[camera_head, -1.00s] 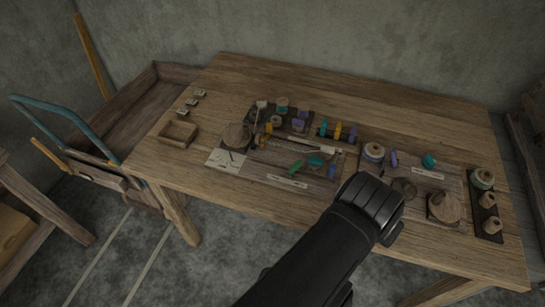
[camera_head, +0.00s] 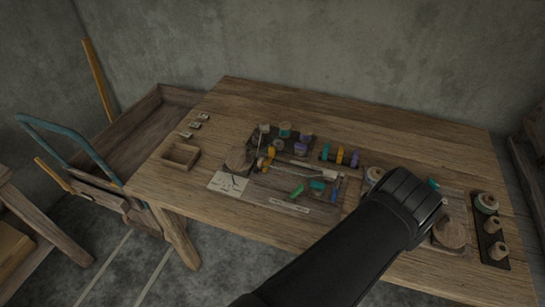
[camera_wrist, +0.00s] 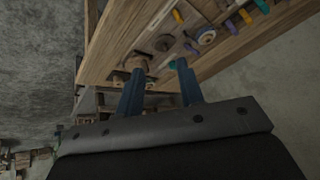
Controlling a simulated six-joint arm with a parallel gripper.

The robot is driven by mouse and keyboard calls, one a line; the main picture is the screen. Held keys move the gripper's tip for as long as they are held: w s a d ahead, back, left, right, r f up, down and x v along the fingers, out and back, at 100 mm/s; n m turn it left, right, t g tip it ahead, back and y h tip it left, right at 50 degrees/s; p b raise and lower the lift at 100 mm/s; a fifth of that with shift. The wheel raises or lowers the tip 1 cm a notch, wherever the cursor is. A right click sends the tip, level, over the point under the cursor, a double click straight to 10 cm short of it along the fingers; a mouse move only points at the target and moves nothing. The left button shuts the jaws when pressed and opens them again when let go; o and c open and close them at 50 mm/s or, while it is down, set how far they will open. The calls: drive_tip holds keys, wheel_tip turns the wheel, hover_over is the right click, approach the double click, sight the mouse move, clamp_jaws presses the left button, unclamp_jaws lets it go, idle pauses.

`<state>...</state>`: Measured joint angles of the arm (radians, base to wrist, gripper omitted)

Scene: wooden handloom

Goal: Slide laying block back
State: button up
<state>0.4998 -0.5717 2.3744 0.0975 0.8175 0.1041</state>
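I cannot tell for sure which piece is the laying block. A round wooden piece (camera_head: 450,232) sits on the right-hand board (camera_head: 460,196), just right of my gripper in the head view. My dark arm and wrist cover much of that board. In the wrist view my gripper (camera_wrist: 158,70) shows two blue fingers set apart, with no object clearly held between them. A round wooden piece (camera_wrist: 138,62) is by the left fingertip, and a pale ring-shaped piece (camera_wrist: 163,43) lies beyond the gap. Contact cannot be told.
A left-hand board (camera_head: 270,192) carries a pale rod and several small coloured pieces. A small wooden tray (camera_head: 180,156) is at the table's left. A dark rack (camera_head: 492,250) with spools is at the right. The back of the wooden table (camera_head: 350,110) is clear.

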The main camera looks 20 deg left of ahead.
drive_tip(key=w+d+r+m+t, duration=0.1)
drive_tip(key=w+d+r+m, duration=0.35)
drive_tip(key=w, duration=0.65)
drive_tip(key=w+r+n+y, duration=0.1)
drive_tip(key=w+n+y, duration=0.1)
drive_tip(key=w+n, duration=0.35)
drive_tip(key=n+g, duration=0.7)
drive_tip(key=n, duration=1.7)
hover_over(272, 147)
wheel_tip(272, 147, down, 11)
wheel_tip(272, 147, down, 17)
drive_tip(key=shift+r, duration=0.1)
clamp_jaws()
